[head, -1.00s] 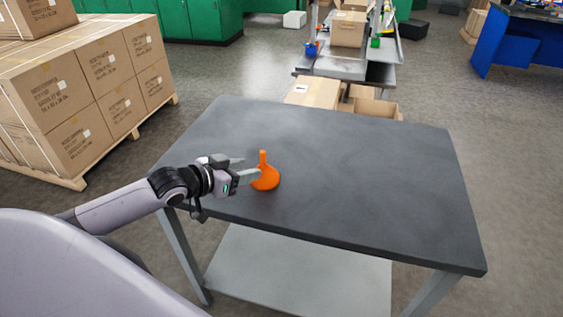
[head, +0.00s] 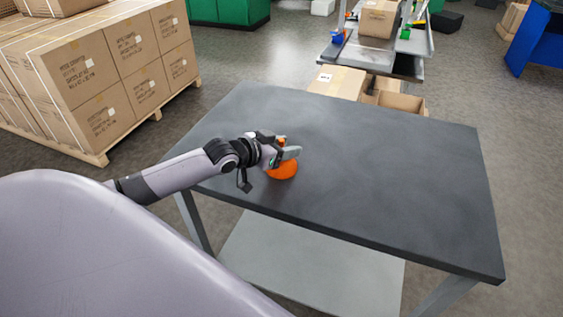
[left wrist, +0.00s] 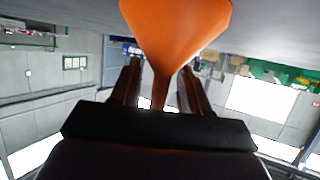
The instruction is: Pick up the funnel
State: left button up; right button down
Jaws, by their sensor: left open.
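The orange funnel (head: 284,171) stands wide end down on the dark grey table (head: 380,185), near its left front edge, with its spout up. My left gripper (head: 287,147) is at the funnel's spout, and its jaws are open on either side of it. In the left wrist view the funnel (left wrist: 175,35) appears upside down, with its narrow spout between the two fingers (left wrist: 160,88). Gaps show between the spout and the fingers. In the head view the gripper hides part of the spout. My right gripper is not in view.
The rest of the tabletop is bare. Stacked cardboard boxes (head: 120,60) on a pallet stand beyond the table at the left. Open cartons (head: 400,103) and a grey workbench (head: 365,58) stand behind the table's far edge.

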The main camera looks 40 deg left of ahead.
pick_arm(q)
jog(key=shift+w+d, duration=0.1)
jog(key=shift+w, duration=0.15)
jog(key=shift+f, duration=0.1)
grip_shut()
